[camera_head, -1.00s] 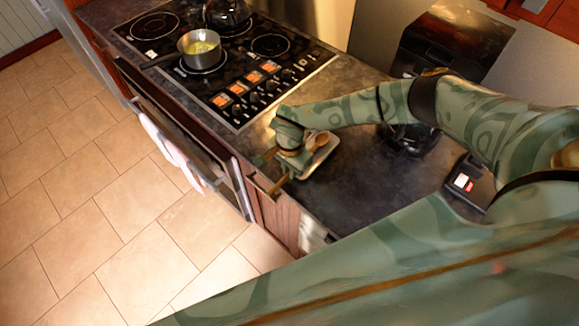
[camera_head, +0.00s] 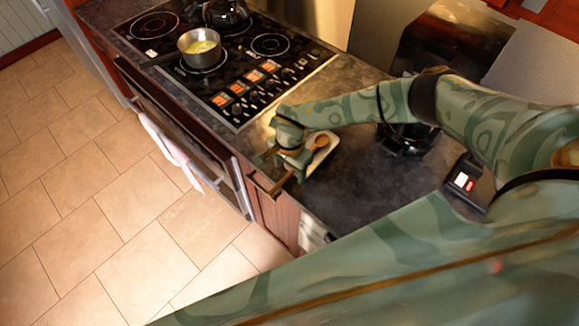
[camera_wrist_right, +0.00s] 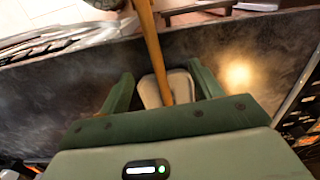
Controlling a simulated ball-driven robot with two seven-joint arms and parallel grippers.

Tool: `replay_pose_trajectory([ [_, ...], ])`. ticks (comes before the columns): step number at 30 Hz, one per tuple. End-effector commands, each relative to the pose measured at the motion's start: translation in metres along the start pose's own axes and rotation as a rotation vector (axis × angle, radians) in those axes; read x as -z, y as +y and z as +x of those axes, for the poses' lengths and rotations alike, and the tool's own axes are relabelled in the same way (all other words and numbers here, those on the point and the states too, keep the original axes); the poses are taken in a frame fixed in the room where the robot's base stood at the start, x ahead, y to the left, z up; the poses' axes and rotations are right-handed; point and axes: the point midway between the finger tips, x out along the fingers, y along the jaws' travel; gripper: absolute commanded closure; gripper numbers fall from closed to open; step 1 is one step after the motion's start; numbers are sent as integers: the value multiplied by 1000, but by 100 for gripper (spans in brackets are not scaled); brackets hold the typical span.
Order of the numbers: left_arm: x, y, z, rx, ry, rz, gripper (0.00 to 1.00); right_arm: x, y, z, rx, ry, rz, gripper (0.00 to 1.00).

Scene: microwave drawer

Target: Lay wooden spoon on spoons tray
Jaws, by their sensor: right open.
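The wooden spoon shows its brown bowl (camera_head: 321,143) over the white spoons tray (camera_head: 326,156) on the counter, in the head view. In the right wrist view, its handle (camera_wrist_right: 152,42) runs between my fingers from the top edge down to the tray (camera_wrist_right: 180,84). My right gripper (camera_head: 271,172) is open at the counter's front edge, beside the tray. In the wrist view, the right gripper (camera_wrist_right: 161,76) has a finger on each side of the handle, with gaps visible. My gripper's body hides part of the spoon and tray. My left gripper is not in view.
A stovetop (camera_head: 225,70) with a metal pot (camera_head: 202,55) lies left of the tray. A dark rounded appliance (camera_head: 405,137) and a small device with a lit display (camera_head: 467,184) stand to the right. Dark counter (camera_head: 355,185) between them is clear.

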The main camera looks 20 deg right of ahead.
Motion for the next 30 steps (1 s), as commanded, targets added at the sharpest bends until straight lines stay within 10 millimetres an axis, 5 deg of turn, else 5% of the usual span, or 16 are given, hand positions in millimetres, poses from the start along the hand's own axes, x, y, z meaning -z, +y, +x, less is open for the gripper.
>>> replay_pose_trajectory([
  [8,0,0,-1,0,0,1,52,0,-1,-7,2,0,-1,36],
  [24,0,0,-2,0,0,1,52,1,-1,-134,4,1,-1,36],
  [30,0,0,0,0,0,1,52,0,0,-159,1,1,0,36],
])
